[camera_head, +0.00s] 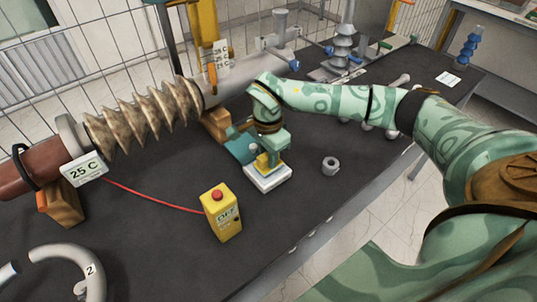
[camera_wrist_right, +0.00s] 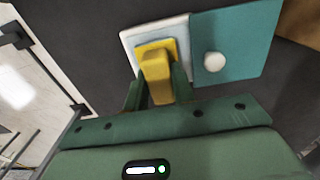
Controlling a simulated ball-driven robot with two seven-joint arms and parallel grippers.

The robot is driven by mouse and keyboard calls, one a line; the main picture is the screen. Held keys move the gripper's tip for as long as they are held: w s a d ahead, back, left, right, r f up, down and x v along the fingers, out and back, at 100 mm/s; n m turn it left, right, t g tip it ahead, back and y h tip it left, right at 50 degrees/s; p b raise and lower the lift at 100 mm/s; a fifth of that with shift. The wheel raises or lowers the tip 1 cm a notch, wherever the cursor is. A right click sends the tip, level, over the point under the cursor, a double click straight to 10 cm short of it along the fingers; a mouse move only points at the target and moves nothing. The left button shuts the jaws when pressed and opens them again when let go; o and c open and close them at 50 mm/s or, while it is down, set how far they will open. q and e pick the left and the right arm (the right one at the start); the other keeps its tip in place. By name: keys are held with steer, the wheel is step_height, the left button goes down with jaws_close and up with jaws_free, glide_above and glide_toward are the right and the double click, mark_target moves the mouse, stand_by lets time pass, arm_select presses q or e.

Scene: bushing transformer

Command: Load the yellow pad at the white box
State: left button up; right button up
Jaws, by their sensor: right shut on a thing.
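The white box (camera_head: 272,183) is a small, low block on the dark table, just below the middle of the head view; it also shows in the right wrist view (camera_wrist_right: 130,42). The yellow pad (camera_head: 263,163) has a raised yellow grip block, clear in the right wrist view (camera_wrist_right: 156,72). My right gripper (camera_head: 270,157) points down and is shut on that block, its green fingers on either side. The pad is over the top of the white box, within its outline; I cannot tell whether they touch. My left gripper is not in view.
A teal box (camera_head: 238,150) with a white knob (camera_wrist_right: 214,62) sits right beside the white box. A large ribbed bushing (camera_head: 145,113) lies on wooden blocks behind.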

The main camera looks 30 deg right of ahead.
steer(key=shift+r+p, duration=2.5)
steer(key=shift+r, duration=0.7)
steer(key=shift+f, duration=0.1)
